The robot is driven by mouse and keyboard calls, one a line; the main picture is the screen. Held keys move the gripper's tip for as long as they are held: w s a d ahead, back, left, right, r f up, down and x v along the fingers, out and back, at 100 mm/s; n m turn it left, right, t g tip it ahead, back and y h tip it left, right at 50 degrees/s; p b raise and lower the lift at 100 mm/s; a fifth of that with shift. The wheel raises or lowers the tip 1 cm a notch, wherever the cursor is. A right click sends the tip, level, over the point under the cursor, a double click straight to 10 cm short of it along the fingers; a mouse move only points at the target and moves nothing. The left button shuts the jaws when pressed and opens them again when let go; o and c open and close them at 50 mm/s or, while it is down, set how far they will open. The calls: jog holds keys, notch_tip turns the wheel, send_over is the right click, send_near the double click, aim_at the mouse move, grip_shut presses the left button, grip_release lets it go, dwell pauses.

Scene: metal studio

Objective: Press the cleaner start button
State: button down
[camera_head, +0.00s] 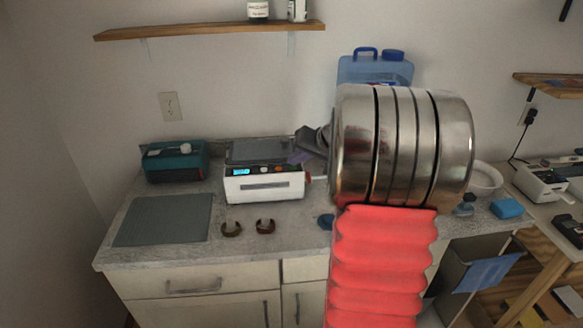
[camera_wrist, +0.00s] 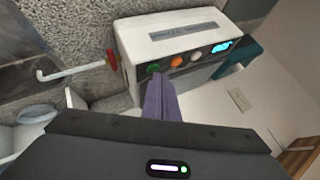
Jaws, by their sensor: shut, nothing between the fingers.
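The white cleaner (camera_head: 264,188) stands on the counter in the head view, with a lit blue display on its front panel. In the wrist view the cleaner (camera_wrist: 172,36) shows a green button (camera_wrist: 154,67), an orange button (camera_wrist: 176,61), a white button (camera_wrist: 196,56) and the display (camera_wrist: 222,46). My gripper (camera_wrist: 158,80) is shut and empty, its purple fingers together. Its tips overlap the panel edge just by the green button; I cannot tell whether they touch it. In the head view my gripper (camera_head: 299,158) is at the cleaner's upper right.
A teal box (camera_head: 174,162) stands left of the cleaner. A grey mat (camera_head: 165,220) and two brown curved pieces (camera_head: 232,229) (camera_head: 265,226) lie in front. A red-ended white handle (camera_wrist: 75,72) sits beside the cleaner in the wrist view. A blue jug (camera_head: 375,68) stands behind my arm.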

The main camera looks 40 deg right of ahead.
jog(key=shift+f, duration=0.2)
dwell(0.4)
jog(key=shift+r, duration=0.65)
jog(key=shift+r, duration=0.1)
notch_tip(320, 180, up, 6)
jog(key=shift+f, duration=0.1)
dwell(0.8)
jog(key=shift+s, duration=0.1)
dwell(0.7)
